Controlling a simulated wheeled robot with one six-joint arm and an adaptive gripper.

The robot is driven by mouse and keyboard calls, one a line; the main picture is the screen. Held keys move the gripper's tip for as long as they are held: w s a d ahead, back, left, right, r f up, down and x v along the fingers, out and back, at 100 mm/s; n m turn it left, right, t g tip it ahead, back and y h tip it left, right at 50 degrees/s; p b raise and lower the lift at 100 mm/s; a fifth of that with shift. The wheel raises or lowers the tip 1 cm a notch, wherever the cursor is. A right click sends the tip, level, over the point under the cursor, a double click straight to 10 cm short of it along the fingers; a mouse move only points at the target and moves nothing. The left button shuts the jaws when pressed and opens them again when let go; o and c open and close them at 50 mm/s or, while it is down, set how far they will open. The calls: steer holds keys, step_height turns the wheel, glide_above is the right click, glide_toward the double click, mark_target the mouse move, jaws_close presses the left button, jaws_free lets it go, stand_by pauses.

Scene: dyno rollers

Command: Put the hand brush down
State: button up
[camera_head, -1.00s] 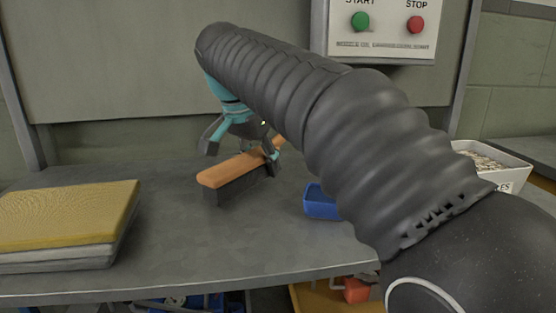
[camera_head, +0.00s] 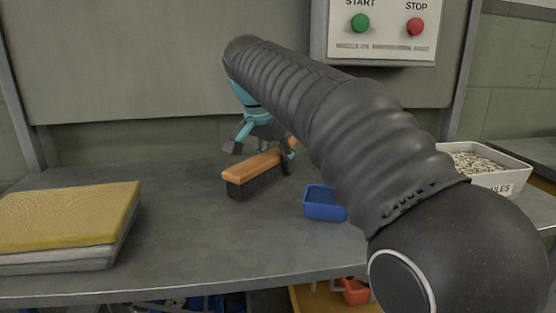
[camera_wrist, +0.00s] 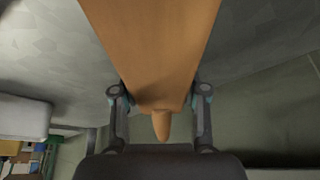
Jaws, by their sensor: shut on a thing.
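The hand brush (camera_head: 252,174) has an orange-brown wooden back and dark bristles that face down. It is over the middle of the grey bench top (camera_head: 190,235), low and roughly level. I cannot tell whether the bristles touch the bench. My gripper (camera_head: 262,152) is above the brush's far part and shut on it. In the wrist view, my gripper's two fingers (camera_wrist: 159,97) press on both sides of the wooden back (camera_wrist: 152,45) near its handle end. The bristles are hidden in that view.
A blue tray (camera_head: 325,203) stands right of the brush, partly behind my arm. A white bin of pale granules (camera_head: 488,163) is at the right. A yellow-topped stack (camera_head: 65,222) lies at the left. A start/stop panel (camera_head: 385,30) is above.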

steer(key=o, duration=1.1)
steer(key=shift+s+a+r+p, duration=0.1)
steer(key=shift+r+p, duration=0.2)
steer(key=shift+r, duration=0.3)
steer(key=p+v, duration=0.3)
steer(key=v, duration=0.8)
steer(key=shift+s, duration=0.1)
